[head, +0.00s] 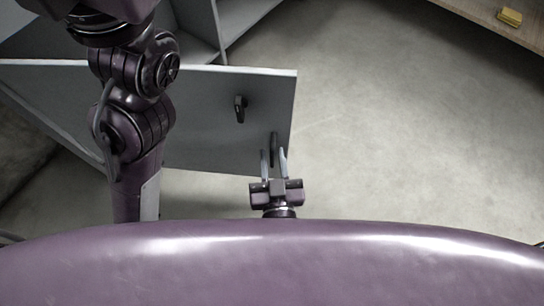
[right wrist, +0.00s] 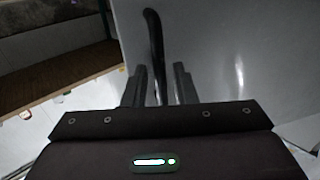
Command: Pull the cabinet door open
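The grey cabinet door (head: 205,135) is a flat panel with a pale top edge. Its right end stands apart from the cabinet body (head: 205,25) behind it, with floor showing between. A dark upright handle (head: 274,148) is near the door's right edge. My right gripper (head: 273,157) is in front of the door, its two fingers apart and reaching toward the handle. In the right wrist view the curved handle (right wrist: 155,50) passes between the fingertips (right wrist: 158,78), with gaps showing beside it. My left gripper is not seen.
A second small dark fitting (head: 239,105) sits on the door, up and left of the handle. Bare concrete floor (head: 400,130) is open to the right. A wooden surface (head: 500,22) with a yellow block (head: 510,17) is at the upper right.

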